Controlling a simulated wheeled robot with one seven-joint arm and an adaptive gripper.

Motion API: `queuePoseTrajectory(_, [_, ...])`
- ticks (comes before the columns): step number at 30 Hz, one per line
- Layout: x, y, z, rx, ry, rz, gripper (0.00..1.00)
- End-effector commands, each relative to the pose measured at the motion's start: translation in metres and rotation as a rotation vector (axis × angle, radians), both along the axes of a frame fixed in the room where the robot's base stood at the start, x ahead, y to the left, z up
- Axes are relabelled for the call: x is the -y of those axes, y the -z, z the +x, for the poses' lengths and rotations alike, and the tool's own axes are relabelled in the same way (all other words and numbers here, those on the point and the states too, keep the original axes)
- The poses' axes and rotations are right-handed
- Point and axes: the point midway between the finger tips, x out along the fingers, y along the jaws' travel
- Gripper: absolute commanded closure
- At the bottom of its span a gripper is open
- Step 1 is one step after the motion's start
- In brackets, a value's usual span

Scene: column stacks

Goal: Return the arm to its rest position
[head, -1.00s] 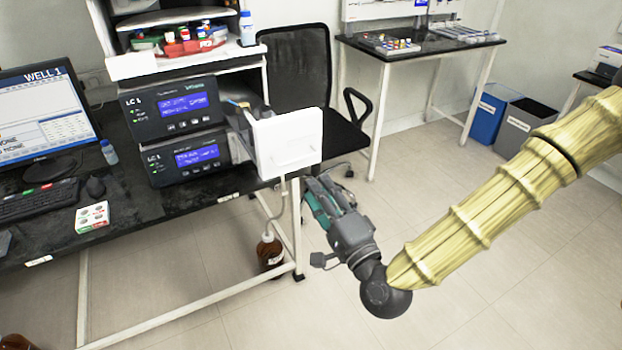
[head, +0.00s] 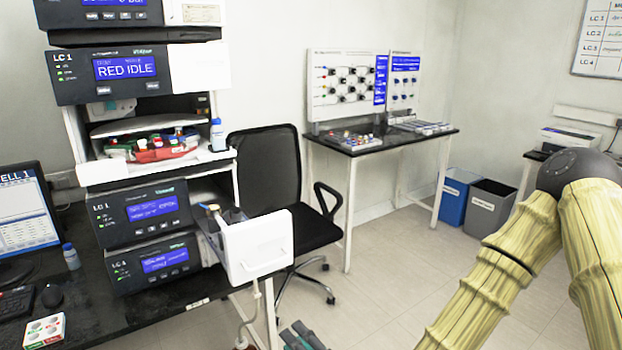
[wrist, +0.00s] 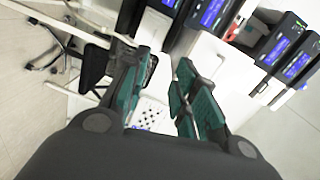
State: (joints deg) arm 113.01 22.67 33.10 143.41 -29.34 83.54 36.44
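My arm, in a yellowish ribbed cover, shows at the right of the head view. Only the tips of my gripper (head: 302,338) show at the bottom edge of that view, in front of the bench. In the wrist view my gripper (wrist: 163,92) has its two green-padded fingers apart, with nothing between them. Past the fingers, the wrist view shows the white panel (wrist: 218,65) and instrument fronts, turned sideways. The gripper touches nothing that I can see.
The instrument stack (head: 140,210) stands on the black bench at left, with an open white-fronted drawer (head: 258,247) jutting out. A black chair (head: 265,170), a side table (head: 385,145), a blue bin (head: 455,195) and a grey bin (head: 489,207) stand behind. Floor between is clear.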

Motion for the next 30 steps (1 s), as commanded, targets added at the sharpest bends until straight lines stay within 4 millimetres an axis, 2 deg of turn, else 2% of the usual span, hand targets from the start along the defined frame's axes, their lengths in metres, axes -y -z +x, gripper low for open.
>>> queuePoseTrajectory(1, [0.002, 0.029, -0.008, -0.040, -0.018, -0.077, 0.71])
queuePoseTrajectory(6, [0.023, 0.120, -0.039, -0.173, -0.089, -0.343, 0.71])
queuePoseTrajectory(11, [0.056, 0.198, -0.078, -0.301, -0.177, -0.584, 0.71])
queuePoseTrajectory(15, [0.095, 0.255, -0.120, -0.417, -0.269, -0.783, 0.71])
queuePoseTrajectory(18, [0.129, 0.289, -0.152, -0.505, -0.342, -0.921, 0.71])
queuePoseTrajectory(22, [0.177, 0.323, -0.194, -0.620, -0.443, -1.084, 0.71])
queuePoseTrajectory(27, [0.229, 0.345, -0.236, -0.739, -0.550, -1.233, 0.71])
queuePoseTrajectory(30, [0.245, 0.349, -0.250, -0.782, -0.587, -1.278, 0.71])
